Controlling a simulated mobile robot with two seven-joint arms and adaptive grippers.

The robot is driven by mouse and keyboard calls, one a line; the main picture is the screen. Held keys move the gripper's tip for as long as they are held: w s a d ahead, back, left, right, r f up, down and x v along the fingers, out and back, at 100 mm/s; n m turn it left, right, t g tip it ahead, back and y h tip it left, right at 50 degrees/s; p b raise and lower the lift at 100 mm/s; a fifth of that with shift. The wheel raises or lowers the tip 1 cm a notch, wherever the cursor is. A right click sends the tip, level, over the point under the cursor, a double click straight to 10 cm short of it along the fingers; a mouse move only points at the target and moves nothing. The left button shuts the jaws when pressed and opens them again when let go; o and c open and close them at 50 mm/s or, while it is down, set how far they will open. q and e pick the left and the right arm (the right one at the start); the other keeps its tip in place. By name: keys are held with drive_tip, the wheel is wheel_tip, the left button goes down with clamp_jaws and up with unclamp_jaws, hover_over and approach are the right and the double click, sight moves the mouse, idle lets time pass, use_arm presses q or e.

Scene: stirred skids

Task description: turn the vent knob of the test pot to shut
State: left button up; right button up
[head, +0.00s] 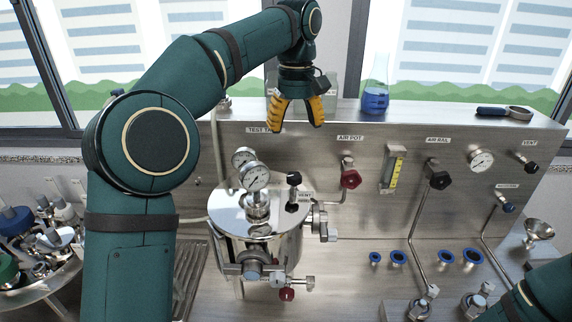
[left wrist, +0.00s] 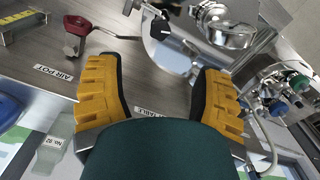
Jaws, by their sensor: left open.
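The test pot (head: 255,237) is a shiny steel vessel with gauges on its lid, standing in front of the steel panel. Its vent knob (head: 294,178) is black, on the right side of the lid, beside a small VENT label (head: 305,197). In the left wrist view a black knob (left wrist: 158,27) shows at the top, at the edge of the pot's lid (left wrist: 178,50). My left gripper (head: 296,126) has yellow fingers, open and empty, and hangs above and behind the pot, apart from the knob. My right gripper is out of view.
A red AIR POT knob (head: 350,180) and a black AIR RAIL knob (head: 438,178) are on the panel to the right. A blue flask (head: 375,98) stands on the ledge. Two pot gauges (head: 254,176) rise left of the vent knob. Part of my right arm shows at lower right.

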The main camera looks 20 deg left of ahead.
sight(294, 175)
use_arm(q)
wheel_tip(294, 175, down, 14)
drive_tip(key=b, duration=0.3)
drive_tip(key=shift+r, duration=0.2)
clamp_jaws()
